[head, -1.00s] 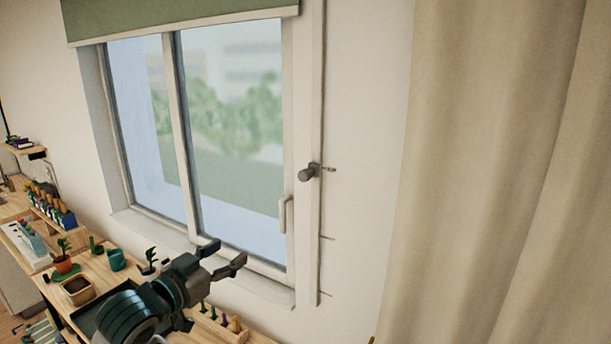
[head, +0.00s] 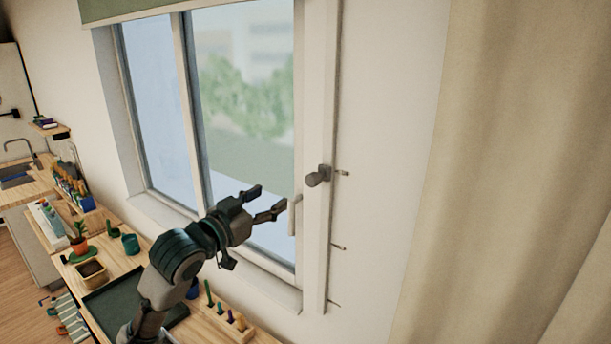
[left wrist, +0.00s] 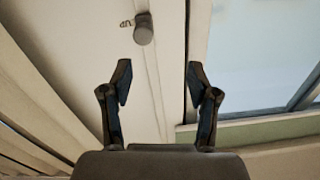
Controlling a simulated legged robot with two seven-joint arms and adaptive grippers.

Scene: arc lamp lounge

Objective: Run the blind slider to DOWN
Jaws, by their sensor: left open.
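The blind slider is a dark grey knob (head: 318,176) on a white vertical rail (head: 317,242) right of the window. Small marks sit beside the rail; one is level with the knob and others are lower. The green blind (head: 130,9) shows at the top of the window. My left gripper (head: 270,200) is open and empty, left of the knob and a little lower, apart from it. In the left wrist view the knob (left wrist: 144,33) lies beyond the open fingertips (left wrist: 158,82), slightly left of centre. My right gripper is not in view.
A beige curtain (head: 500,180) hangs at the right. A window handle (head: 294,214) is close to my gripper. Below the window, a wooden bench (head: 120,268) holds plant pots, a dark tray (head: 105,312) and a rack of small tools (head: 228,318).

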